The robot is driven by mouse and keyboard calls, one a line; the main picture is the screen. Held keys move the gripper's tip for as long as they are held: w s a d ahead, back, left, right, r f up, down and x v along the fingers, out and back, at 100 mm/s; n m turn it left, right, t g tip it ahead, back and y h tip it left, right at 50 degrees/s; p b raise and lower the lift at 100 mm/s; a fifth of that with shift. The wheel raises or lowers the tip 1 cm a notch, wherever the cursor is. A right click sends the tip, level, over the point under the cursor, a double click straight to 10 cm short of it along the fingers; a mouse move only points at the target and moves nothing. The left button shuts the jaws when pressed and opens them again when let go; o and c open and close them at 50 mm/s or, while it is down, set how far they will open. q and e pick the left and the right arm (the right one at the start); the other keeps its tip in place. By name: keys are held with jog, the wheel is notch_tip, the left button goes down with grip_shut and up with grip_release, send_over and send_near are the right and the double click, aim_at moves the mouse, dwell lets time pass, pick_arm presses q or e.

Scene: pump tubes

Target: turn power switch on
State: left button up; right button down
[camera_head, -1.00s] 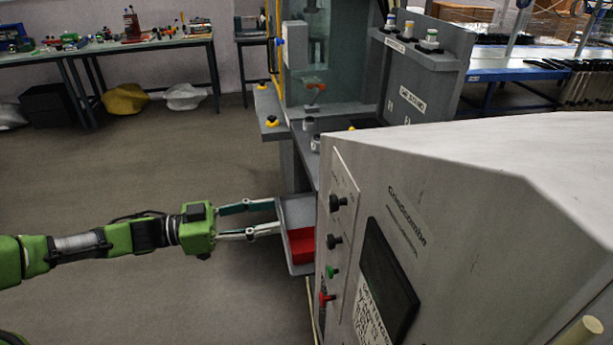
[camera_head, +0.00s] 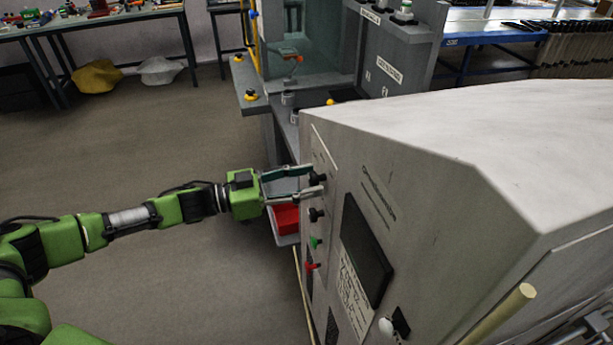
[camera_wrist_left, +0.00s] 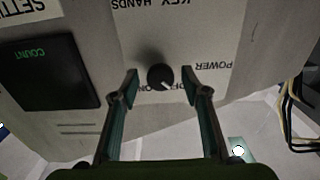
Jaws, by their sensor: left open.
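The power switch (camera_head: 319,178) is a round black knob, the uppermost on the side panel of the grey machine. It shows in the left wrist view (camera_wrist_left: 160,76), where the picture is upside down; it has a light pointer mark and stands beside the words POWER and OFF/ON. My left gripper (camera_head: 316,180) reaches it from the left. Its fingers are open, one on each side of the knob, with a gap showing on both sides in the wrist view. My right gripper is not in view.
Below the power switch are another black knob (camera_head: 316,215), a green button (camera_head: 315,242) and a red one (camera_head: 312,266). A dark display (camera_head: 366,250) is on the front face. A grey tray with a red bin (camera_head: 284,218) sits behind my gripper.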

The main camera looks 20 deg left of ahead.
pick_arm(q)
jog(key=shift+w+d, duration=0.1)
jog(key=c, duration=1.1)
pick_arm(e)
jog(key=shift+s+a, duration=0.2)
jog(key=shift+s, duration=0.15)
